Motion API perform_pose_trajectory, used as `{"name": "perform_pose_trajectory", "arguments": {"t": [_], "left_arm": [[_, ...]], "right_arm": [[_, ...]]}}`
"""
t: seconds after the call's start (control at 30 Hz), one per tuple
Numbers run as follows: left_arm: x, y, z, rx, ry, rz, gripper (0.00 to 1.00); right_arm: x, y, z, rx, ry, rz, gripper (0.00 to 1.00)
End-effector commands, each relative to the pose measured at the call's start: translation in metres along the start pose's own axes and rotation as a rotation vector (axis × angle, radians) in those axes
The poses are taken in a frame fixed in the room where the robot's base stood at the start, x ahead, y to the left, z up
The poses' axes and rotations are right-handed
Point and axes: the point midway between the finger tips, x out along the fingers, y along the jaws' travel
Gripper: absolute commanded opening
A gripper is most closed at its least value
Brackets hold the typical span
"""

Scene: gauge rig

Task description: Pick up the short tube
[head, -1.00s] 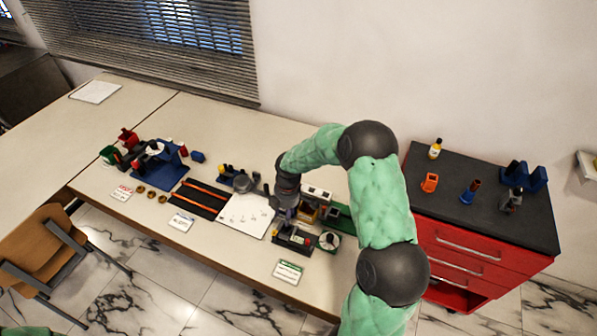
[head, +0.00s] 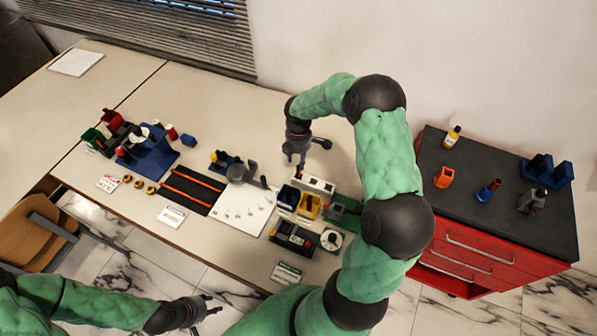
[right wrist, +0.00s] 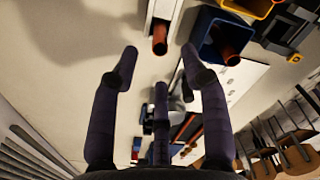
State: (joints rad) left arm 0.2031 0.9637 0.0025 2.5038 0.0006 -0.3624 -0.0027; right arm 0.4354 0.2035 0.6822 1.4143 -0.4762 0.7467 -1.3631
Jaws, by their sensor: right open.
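Two copper-brown tubes show in the right wrist view. One tube (right wrist: 160,41) sticks out of the end of a white block (right wrist: 164,12); another tube (right wrist: 230,56) leans in a blue bin (right wrist: 206,28). I cannot tell which is the short one. In the head view the white block (head: 314,183) stands behind the blue bin (head: 288,197). My right gripper (head: 304,156) is open and empty, above the table behind the block; its spread fingers (right wrist: 158,62) show in the wrist view. My left gripper (head: 212,305) is open and empty, in front of the table.
A yellow bin (head: 309,206) stands beside the blue bin. A dark device (head: 292,236) and a round dial (head: 331,240) are in front. A white board (head: 243,208) lies to the left. The table behind the bins is mostly clear. A red cabinet (head: 495,249) stands at right.

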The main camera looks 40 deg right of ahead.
Motion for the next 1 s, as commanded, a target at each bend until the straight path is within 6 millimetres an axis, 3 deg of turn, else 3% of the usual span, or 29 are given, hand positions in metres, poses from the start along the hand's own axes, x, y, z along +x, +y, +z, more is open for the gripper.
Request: {"name": "perform_pose_trajectory", "arguments": {"t": [0.1,0.27,0.6,0.87,1.0], "left_arm": [[0.003,-0.001,0.000,0.000,0.000,0.000,0.40],[0.004,-0.001,-0.001,0.001,0.001,0.000,0.40],[0.012,-0.004,-0.001,0.001,0.001,0.000,0.40],[0.011,-0.004,-0.001,0.001,0.001,0.000,0.40],[0.011,-0.004,-0.001,0.001,0.001,0.000,0.40]], "right_arm": [[0.015,-0.001,0.000,0.001,0.001,-0.003,0.46],[0.023,0.000,0.000,0.002,0.001,-0.001,0.46],[0.066,-0.001,0.000,0.002,0.001,-0.002,0.46],[0.068,0.000,0.000,0.002,0.001,0.000,0.46],[0.068,0.000,0.000,0.002,0.001,0.000,0.06]]}}
